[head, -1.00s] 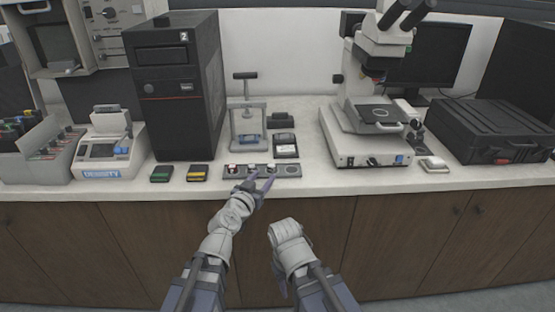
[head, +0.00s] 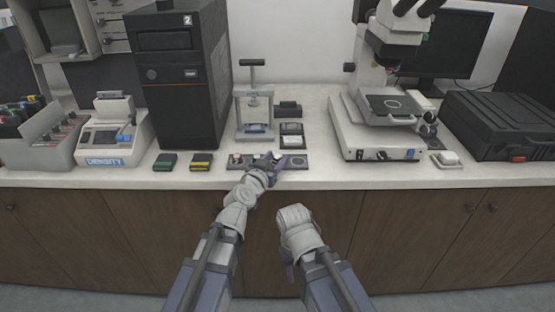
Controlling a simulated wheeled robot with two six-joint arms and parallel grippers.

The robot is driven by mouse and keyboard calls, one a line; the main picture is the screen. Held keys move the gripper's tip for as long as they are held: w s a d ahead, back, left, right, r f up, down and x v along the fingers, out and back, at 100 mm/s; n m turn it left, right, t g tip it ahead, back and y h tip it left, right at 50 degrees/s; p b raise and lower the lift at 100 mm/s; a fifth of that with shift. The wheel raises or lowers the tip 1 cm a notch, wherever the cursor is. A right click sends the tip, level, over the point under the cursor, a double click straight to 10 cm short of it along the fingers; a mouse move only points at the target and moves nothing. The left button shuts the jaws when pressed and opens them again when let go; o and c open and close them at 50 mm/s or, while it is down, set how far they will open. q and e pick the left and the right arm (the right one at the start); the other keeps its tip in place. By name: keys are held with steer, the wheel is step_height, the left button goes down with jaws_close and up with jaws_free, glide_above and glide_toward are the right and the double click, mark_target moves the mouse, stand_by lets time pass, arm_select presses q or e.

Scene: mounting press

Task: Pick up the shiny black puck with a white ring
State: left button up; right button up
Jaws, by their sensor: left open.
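A dark flat tray (head: 235,165) lies near the counter's front edge, with small pucks on it. One puck with a red and white top (head: 237,156) shows at the tray's left end. A round ring mark (head: 298,161) shows at its right end; I cannot tell whether it is a puck or an empty seat. My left gripper (head: 276,158) is open over the tray's middle and hides what lies there. The black puck with a white ring cannot be made out clearly. My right gripper (head: 289,258) hangs low before the cabinet, mostly hidden by its wrist.
A small press (head: 254,104) stands behind the tray, beside a black tower (head: 180,80). A microscope (head: 385,120) and a black case (head: 500,125) stand to the right. A green-marked box (head: 165,162) and a yellow-marked box (head: 201,162) lie left of the tray.

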mark_target(279, 155)
arm_select(q)
steer(key=b+x, duration=0.1)
steer(key=x, duration=0.4)
steer(key=shift+f, duration=0.15)
jaws_close()
